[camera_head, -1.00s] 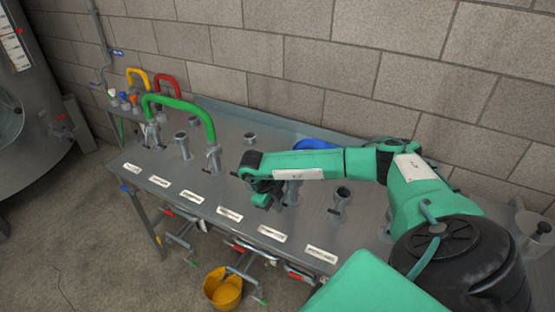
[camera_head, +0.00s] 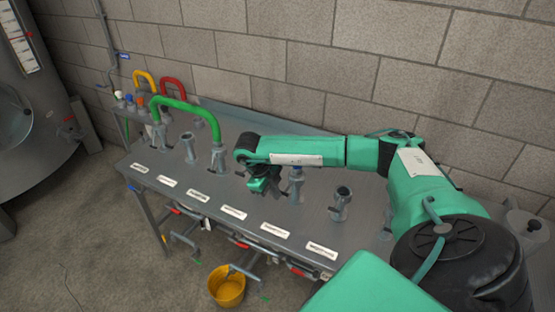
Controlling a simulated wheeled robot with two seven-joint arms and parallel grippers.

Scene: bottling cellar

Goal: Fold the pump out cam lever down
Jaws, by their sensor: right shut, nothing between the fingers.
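My right gripper (camera_head: 262,187) hangs at the end of my green arm over the steel panel table (camera_head: 272,208). It is shut and empty, just left of a metal port (camera_head: 296,190) with a bit of blue at its top. Another port with an open top (camera_head: 342,203) stands further right and has a small dark lever low on its left side. A port (camera_head: 218,158) under the green hose's right end also has a dark lever on its left. The labels are too small to read, so I cannot tell which port is pump out. My left gripper is not in view.
A green bent hose (camera_head: 186,104) arches over the table's left part. Yellow (camera_head: 146,77) and red (camera_head: 174,84) hoses stand behind it. A yellow bucket (camera_head: 227,288) is below the front edge. A block wall (camera_head: 300,60) closes the back. A tank (camera_head: 22,120) stands far left.

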